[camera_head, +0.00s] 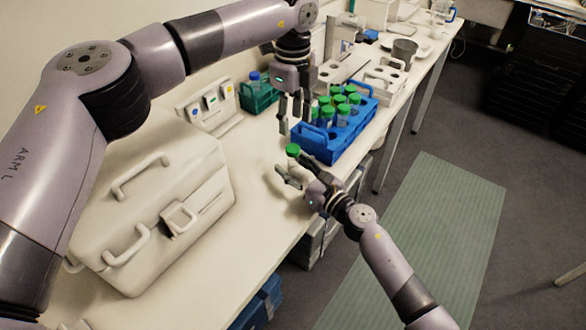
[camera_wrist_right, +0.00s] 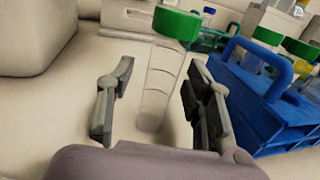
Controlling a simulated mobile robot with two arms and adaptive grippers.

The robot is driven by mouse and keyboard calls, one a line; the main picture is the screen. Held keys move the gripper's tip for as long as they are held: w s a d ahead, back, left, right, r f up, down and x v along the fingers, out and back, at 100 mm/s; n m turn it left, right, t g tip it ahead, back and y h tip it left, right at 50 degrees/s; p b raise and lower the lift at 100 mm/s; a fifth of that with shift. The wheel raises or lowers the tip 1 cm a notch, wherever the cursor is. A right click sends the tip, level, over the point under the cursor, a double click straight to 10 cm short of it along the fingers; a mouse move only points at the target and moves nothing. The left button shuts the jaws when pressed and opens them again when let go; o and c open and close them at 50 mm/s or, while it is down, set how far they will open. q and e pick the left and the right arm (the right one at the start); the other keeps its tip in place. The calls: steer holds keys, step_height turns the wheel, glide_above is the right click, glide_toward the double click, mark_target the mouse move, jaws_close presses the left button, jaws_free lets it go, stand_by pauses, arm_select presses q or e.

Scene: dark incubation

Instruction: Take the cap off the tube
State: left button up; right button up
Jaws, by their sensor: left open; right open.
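A clear tube (camera_wrist_right: 160,85) with a green cap (camera_wrist_right: 177,24) stands upright, apart from the rack, over the bench top. In the head view its green cap (camera_head: 293,150) shows just left of the blue rack's near end. My right gripper (camera_head: 294,170) is open, with its fingers on either side of the tube. In the right wrist view the fingers (camera_wrist_right: 160,100) show gaps to the tube. My left gripper (camera_head: 293,112) is open and empty, pointing down above the cap. Whether the tube's base touches the bench cannot be told.
A blue rack (camera_head: 318,148) with several green-capped tubes stands right beside the tube. A green rack (camera_head: 262,97) with a blue-capped bottle is behind. A large pale case (camera_head: 150,215) fills the bench at left. White racks (camera_head: 385,78) stand farther back.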

steer(key=shift+c, duration=0.4)
jaws_close()
stand_by(0.4)
